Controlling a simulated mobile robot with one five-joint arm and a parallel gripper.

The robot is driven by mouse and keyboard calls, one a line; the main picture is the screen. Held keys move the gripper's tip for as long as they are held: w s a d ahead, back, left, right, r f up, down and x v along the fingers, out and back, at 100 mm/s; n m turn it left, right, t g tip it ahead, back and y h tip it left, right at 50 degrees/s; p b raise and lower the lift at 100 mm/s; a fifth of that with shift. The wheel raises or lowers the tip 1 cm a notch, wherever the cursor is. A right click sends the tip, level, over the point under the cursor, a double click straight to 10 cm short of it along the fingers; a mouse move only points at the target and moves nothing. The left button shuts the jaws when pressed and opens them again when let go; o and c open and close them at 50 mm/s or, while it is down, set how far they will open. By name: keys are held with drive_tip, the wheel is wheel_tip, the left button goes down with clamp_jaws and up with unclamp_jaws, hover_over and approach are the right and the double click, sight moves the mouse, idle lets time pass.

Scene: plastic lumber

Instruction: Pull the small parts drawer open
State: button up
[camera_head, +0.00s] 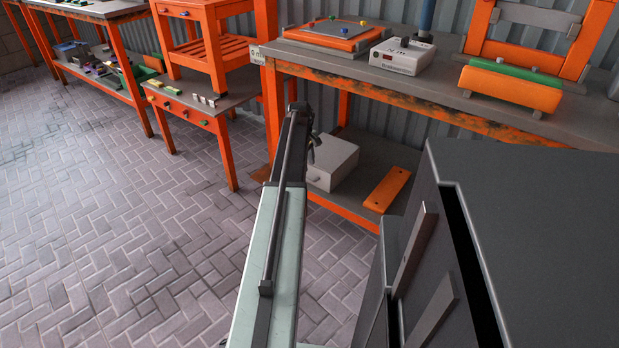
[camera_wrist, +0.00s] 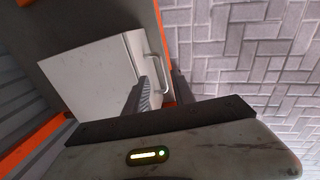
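The small parts drawer is a pale grey box (camera_head: 335,163) on the low shelf under the orange workbench. In the wrist view its white top (camera_wrist: 95,75) shows, with a seam near the front edge and a metal bar handle (camera_wrist: 157,72) on the front. My gripper (camera_wrist: 162,82) is open, with its two dark fingers apart and the lower part of the handle appearing between them. I cannot tell whether either finger touches the handle. In the head view my gripper (camera_head: 312,145) is at the box's left side, partly hidden by my arm. The drawer appears closed.
An orange board (camera_head: 387,188) lies on the same shelf (camera_head: 365,150), right of the box. The workbench top (camera_head: 450,85) is above, holding a white device (camera_head: 402,56). Brick floor (camera_head: 110,230) to the left is clear.

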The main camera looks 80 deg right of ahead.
sight(310, 180)
drive_tip(key=f+b, duration=0.5)
drive_tip(key=d+f+b, duration=0.1)
drive_tip(key=f+b, duration=0.2)
drive_tip(key=shift+s+d, duration=0.1)
drive_tip(key=shift+s, duration=0.15)
drive_tip(key=shift+r, duration=0.15)
clamp_jaws()
idle(1.0)
